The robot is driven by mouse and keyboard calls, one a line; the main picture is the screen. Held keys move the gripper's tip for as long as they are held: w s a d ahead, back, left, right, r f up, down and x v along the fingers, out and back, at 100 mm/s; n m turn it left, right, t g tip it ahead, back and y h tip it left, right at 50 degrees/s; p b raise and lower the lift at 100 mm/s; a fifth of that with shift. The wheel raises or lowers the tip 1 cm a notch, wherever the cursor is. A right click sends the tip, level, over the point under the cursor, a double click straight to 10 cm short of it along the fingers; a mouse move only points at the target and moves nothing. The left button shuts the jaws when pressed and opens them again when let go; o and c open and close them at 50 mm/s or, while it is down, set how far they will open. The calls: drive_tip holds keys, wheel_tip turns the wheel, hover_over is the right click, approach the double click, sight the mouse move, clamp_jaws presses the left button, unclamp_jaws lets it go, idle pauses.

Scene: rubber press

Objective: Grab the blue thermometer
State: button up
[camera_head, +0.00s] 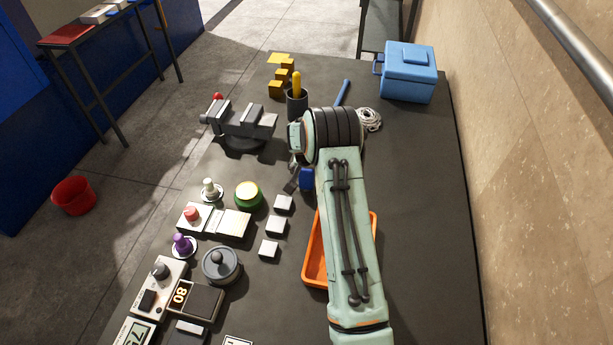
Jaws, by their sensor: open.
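A small blue thing (307,179) with a dark part at its left lies on the dark table, partly hidden by my arm; it may be the blue thermometer, but its shape is not clear. A slim blue stick (343,92) lies farther back, just right of the dark cup; I cannot tell which of the two is the thermometer. My gripper (294,162) is mostly hidden under my wrist, with a small grey part showing just above and left of the small blue thing. It is open, and no held thing shows.
A dark cup (297,103) with a yellow handle, a grey vise (241,122) and a blue cooler box (408,73) stand at the back. An orange tray (314,265) is partly under my arm. Buttons and gauges crowd the front left. The table's right side is clear.

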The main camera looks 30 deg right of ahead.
drive_tip(key=shift+w+d+f, duration=0.1)
drive_tip(key=shift+f, duration=0.3)
drive_tip(key=c, duration=1.2)
drive_tip(key=shift+o, duration=0.2)
drive_tip(key=shift+r, duration=0.1)
